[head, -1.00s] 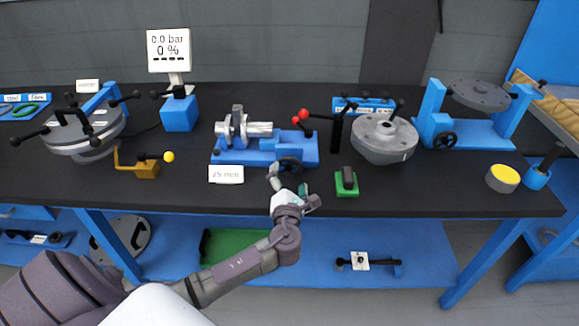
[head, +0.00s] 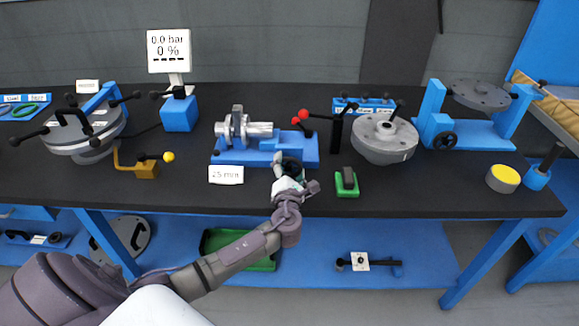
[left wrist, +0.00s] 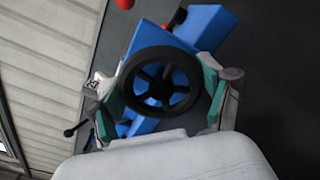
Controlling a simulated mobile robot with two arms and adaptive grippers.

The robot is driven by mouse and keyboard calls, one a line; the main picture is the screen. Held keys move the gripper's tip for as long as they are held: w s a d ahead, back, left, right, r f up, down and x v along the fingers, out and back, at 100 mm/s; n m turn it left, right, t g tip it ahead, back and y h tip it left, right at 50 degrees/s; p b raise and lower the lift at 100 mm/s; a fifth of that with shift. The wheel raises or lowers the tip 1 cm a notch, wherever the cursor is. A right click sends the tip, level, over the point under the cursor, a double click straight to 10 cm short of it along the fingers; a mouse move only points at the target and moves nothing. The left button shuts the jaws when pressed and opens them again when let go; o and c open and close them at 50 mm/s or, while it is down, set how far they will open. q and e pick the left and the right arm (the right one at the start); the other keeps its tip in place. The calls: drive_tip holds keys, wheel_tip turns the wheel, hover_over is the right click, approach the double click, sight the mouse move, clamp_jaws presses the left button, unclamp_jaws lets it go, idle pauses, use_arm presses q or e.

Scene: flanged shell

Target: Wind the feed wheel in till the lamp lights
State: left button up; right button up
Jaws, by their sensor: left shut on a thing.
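The feed wheel (left wrist: 161,86) is a black spoked handwheel on the front of a blue fixture (head: 235,158) with a metal cylinder on it. In the left wrist view the teal pads of my left gripper (left wrist: 163,98) press on both sides of its rim. In the head view my left gripper (head: 286,173) hides most of the wheel. A green block with a dark cap (head: 347,181) stands right of the gripper; it shows no light, and I cannot tell whether it is the lamp. My right gripper is not in view.
A white label (head: 226,175) lies in front of the fixture. A red-knobbed lever (head: 303,116) stands behind the wheel, and a round grey flanged shell (head: 384,139) is to the right. A yellow-topped puck (head: 503,178) sits far right. The bench front beside the green block is clear.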

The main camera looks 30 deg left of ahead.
use_arm(q)
drive_tip(key=shift+n, duration=1.3)
drive_tip(key=n, duration=0.2)
drive_tip(key=shift+n, duration=0.3)
drive_tip(key=n, duration=0.2)
drive_tip(key=shift+n, duration=0.3)
drive_tip(key=shift+s+a+n+b, duration=0.1)
drive_tip(key=shift+n+b, duration=0.6)
drive_tip(key=shift+n, duration=1.3)
drive_tip(key=o, duration=1.1)
drive_tip(key=shift+c, duration=0.2)
